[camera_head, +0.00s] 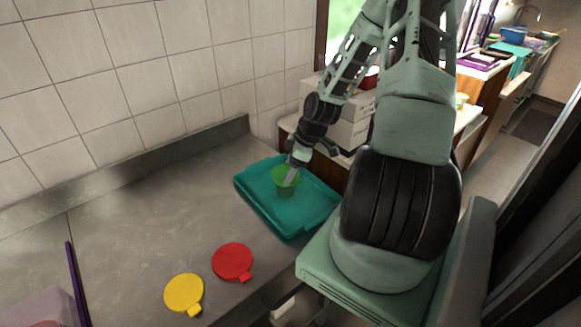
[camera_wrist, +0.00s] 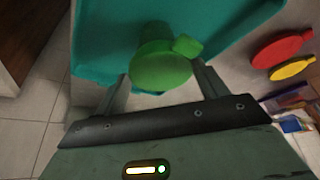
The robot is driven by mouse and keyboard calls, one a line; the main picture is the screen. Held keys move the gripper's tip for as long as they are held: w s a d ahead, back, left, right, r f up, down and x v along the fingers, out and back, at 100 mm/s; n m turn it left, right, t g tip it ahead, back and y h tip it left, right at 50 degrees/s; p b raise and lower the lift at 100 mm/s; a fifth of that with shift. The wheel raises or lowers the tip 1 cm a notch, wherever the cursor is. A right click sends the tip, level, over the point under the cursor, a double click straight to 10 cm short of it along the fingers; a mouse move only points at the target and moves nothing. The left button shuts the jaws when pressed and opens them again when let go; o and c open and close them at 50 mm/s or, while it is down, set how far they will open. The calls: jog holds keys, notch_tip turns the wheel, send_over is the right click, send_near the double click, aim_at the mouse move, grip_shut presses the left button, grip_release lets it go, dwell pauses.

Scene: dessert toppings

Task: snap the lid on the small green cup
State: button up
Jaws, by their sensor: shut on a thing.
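The small green cup (camera_head: 286,190) stands on a teal tray (camera_head: 262,207) in the head view. My gripper (camera_head: 294,168) reaches down to the cup's top. In the wrist view, my gripper (camera_wrist: 163,79) has its two fingers on either side of a round green lid (camera_wrist: 160,72) and is shut on it. The lid's small tab points up and right. A darker green part, apparently the cup (camera_wrist: 154,33), shows just beyond the lid, mostly hidden by it. I cannot tell whether the lid touches the rim or is seated.
A red lid (camera_head: 232,261) and a yellow lid (camera_head: 184,293) lie on the grey counter (camera_head: 140,215), left of the tray. A tiled wall backs the counter. The counter's middle is clear.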

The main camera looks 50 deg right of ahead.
jog(key=shift+f, duration=0.25)
dwell(0.5)
jog(key=o, duration=1)
jog(key=shift+o, duration=0.4)
jog(key=shift+r, duration=0.1)
jog(key=shift+r+p, duration=3)
jog(key=shift+p, duration=0.05)
jog(key=shift+f, duration=0.1)
grip_shut()
